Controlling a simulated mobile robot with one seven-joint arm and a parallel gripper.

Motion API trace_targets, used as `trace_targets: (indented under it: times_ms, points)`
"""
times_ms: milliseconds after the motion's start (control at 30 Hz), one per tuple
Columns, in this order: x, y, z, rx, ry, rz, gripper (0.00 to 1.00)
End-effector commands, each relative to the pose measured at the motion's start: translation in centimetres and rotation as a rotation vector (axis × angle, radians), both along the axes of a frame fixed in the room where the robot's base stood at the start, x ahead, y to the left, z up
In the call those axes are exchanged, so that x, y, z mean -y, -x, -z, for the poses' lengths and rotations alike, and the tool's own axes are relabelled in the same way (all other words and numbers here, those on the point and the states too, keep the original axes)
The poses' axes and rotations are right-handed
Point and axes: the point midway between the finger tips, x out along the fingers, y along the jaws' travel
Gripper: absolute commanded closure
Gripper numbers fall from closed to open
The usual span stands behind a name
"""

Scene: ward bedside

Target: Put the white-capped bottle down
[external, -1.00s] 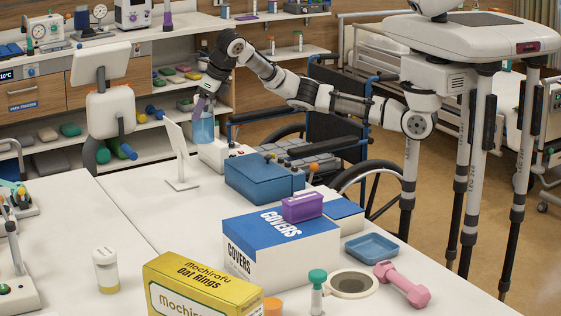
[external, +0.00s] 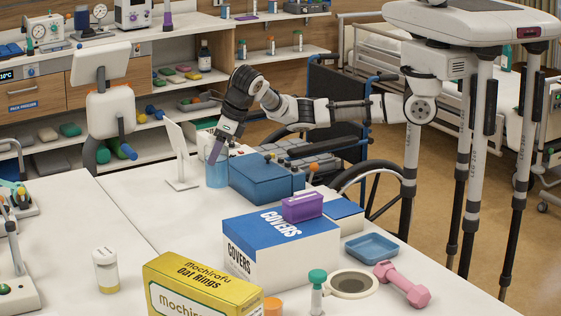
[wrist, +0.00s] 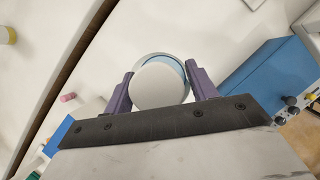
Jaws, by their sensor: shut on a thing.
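The white-capped bottle has a light blue body (external: 216,174) in the external view. In the wrist view its round white cap (wrist: 160,86) fills the space between the fingers. My gripper (external: 217,152) points down at the bottle's top and is shut on it; its purple fingers (wrist: 159,88) flank the cap in the wrist view. The bottle looks upright, with its base at or very near the white table (external: 145,205); I cannot tell whether it touches.
A blue box (external: 262,180) stands close to the right of the bottle. A white upright panel on a stand (external: 178,155) is close to its left. A covers box (external: 280,250) and a yellow cereal box (external: 203,287) stand nearer the front. The table's front left of the bottle is clear.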

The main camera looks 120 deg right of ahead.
Motion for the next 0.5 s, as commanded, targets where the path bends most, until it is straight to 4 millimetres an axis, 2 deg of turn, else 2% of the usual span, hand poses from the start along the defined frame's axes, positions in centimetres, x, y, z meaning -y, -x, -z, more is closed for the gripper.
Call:
trace_targets:
  times_ms: [100,200,500]
  points:
    - [0.0,0.1,2.9,-0.003,-0.001,-0.001,0.75]
    - [0.1,0.1,4.9,-0.001,-0.001,0.001,0.75]
    - [0.1,0.0,7.5,0.001,0.000,0.001,0.75]
